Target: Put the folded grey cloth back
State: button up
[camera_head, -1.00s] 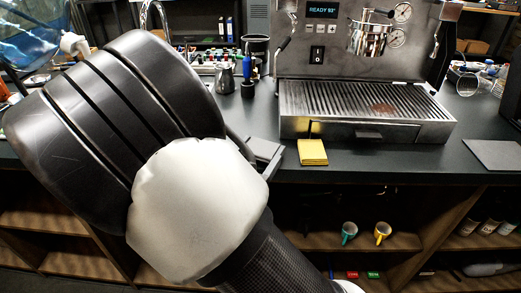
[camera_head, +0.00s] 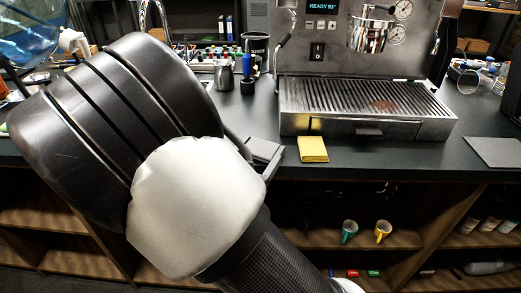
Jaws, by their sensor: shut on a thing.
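My arm fills the left and lower middle of the head view. Its thick black links and pale joint cover hide most of my gripper (camera_head: 266,161). Only a small grey, angular part shows past the arm's right side, over the counter's front edge. It appears shut on the folded grey cloth, but the cloth's outline cannot be clearly told from the grey finger parts. A folded yellow cloth (camera_head: 313,149) lies on the counter just right of my gripper, apart from it, in front of the espresso machine.
The espresso machine (camera_head: 365,105) with its drip tray stands behind the yellow cloth. A flat grey mat (camera_head: 495,152) lies at the right. A steel pitcher (camera_head: 224,76) stands at the back. The dark counter (camera_head: 400,162) is clear between yellow cloth and mat. Cups stand on the shelf below.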

jog(key=shift+f, duration=0.3)
